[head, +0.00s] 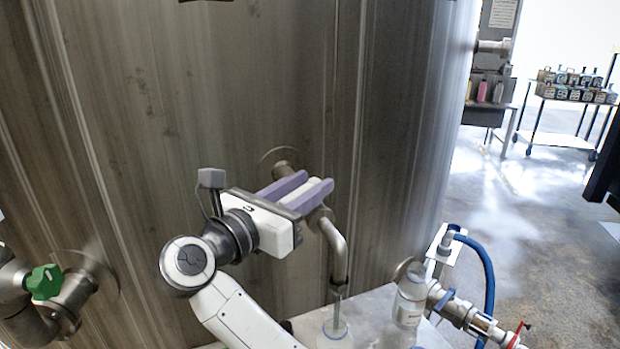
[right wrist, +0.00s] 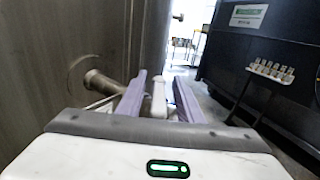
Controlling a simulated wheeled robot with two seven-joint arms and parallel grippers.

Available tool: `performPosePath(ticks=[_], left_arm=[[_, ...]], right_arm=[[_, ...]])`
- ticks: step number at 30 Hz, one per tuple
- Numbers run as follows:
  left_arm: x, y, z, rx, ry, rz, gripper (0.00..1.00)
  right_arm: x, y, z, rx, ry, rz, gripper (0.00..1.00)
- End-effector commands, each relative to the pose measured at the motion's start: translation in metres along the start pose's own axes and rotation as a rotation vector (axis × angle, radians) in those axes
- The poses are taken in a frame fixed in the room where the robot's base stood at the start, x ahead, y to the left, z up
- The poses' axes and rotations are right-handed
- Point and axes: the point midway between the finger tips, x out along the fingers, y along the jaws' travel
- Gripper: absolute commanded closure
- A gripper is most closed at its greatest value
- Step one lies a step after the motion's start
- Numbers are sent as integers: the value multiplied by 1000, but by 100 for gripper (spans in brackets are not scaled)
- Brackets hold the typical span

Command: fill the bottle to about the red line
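My right gripper (head: 308,188) has purple fingers on either side of a white handle (head: 303,192) at the tap. In the right wrist view the white handle (right wrist: 159,97) stands between the fingers, with narrow gaps beside it. The metal spout (head: 335,243) bends down from the tap. Under it is a clear, narrow shape above a bluish ring (head: 335,329) on a pale surface; I cannot tell whether it is a vessel or liquid. A clear bottle (head: 410,302) with a pale label stands to the right. I see no red line or fill level. My left gripper is not in view.
A large metal tank (head: 240,100) fills the left and middle. A green-handled valve (head: 44,281) is at the left. A red-handled valve (head: 518,335) and a blue hose (head: 488,280) are at the lower right. Floor is open behind them.

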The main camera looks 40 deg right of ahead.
Motion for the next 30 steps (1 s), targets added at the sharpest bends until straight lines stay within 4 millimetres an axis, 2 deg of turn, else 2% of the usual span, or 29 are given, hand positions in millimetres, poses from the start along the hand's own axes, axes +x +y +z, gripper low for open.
performPosePath(ticks=[4,12,18,26,30], left_arm=[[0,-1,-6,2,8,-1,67],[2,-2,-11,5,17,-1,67],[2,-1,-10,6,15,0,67],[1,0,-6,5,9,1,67],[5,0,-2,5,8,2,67]], right_arm=[[9,0,1,0,0,0,67],[10,0,0,0,0,0,67],[10,0,0,0,0,0,100],[11,-1,-1,0,1,-6,100],[18,-9,-2,1,2,-52,100]])
